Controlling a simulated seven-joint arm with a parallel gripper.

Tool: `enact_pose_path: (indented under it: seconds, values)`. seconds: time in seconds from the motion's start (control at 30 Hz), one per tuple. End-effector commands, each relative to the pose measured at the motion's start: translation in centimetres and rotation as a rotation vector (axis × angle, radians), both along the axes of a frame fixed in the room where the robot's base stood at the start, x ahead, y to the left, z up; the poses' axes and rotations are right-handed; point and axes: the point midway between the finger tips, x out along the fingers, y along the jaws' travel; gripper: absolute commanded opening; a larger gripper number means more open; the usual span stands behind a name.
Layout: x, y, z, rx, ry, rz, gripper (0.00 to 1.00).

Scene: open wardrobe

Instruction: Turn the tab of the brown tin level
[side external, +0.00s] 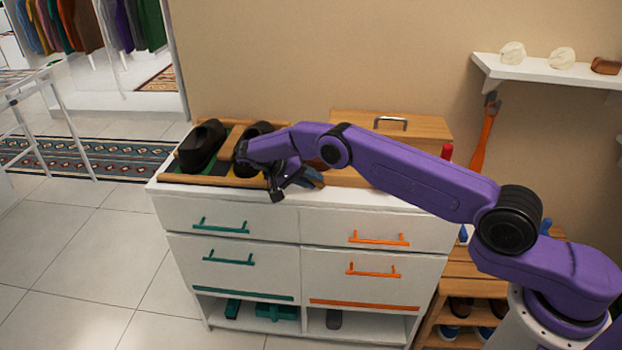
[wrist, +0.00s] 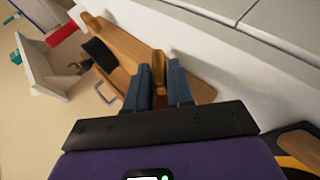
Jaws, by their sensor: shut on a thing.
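My gripper (wrist: 159,84) shows in the wrist view with two blue fingers close together. They are shut on a narrow brown piece (wrist: 158,66) that sticks out beyond their tips. It looks like part of the brown tin, but its tab cannot be told apart and its angle is unclear. In the side view my gripper (side external: 296,181) is low over the white dresser's top, near its front edge and right of the dark shoes. A small reddish-brown patch (side external: 316,163) shows just behind my arm; most of it is hidden.
A wooden tray (side external: 200,180) with dark shoes (side external: 203,146) stands at the dresser's left. A wooden box with a metal handle (side external: 391,121) stands behind my arm. The white dresser (side external: 236,205) has closed drawers. A wall shelf (side external: 540,72) is at upper right.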

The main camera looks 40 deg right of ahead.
Motion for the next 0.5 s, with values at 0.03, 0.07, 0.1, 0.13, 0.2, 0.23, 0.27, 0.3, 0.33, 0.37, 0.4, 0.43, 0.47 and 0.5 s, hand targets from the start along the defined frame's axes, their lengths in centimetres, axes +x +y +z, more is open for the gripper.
enact_pose_path:
  seconds: [0.03,0.07,0.1,0.13,0.2,0.23,0.27,0.3,0.33,0.37,0.4,0.43,0.47,0.5]
  values:
    - [-0.06,0.08,-0.18,-0.008,0.011,0.0,0.0]
    - [-0.03,0.07,-0.2,-0.013,0.015,0.001,0.0]
    - [-0.05,0.04,-0.19,-0.019,0.022,-0.001,0.0]
    - [-0.04,0.05,-0.19,-0.022,0.025,-0.001,0.0]
    - [-0.05,0.11,-0.23,-0.03,0.035,0.0,0.0]
    - [-0.05,0.12,-0.21,-0.032,0.036,0.0,0.0]
    - [-0.05,0.12,-0.21,-0.034,0.039,0.0,0.0]
    - [-0.04,0.1,-0.23,-0.038,0.041,0.0,0.0]
    - [-0.03,0.1,-0.23,-0.039,0.043,0.0,0.0]
    - [-0.05,0.08,-0.23,-0.041,0.046,-0.001,0.0]
    - [-0.07,0.07,-0.23,-0.042,0.048,-0.001,0.0]
    - [-0.07,0.07,-0.24,-0.044,0.049,-0.001,0.0]
    - [-0.07,0.06,-0.23,-0.045,0.05,-0.001,0.0]
    - [-0.07,0.07,-0.23,-0.046,0.051,-0.001,0.0]
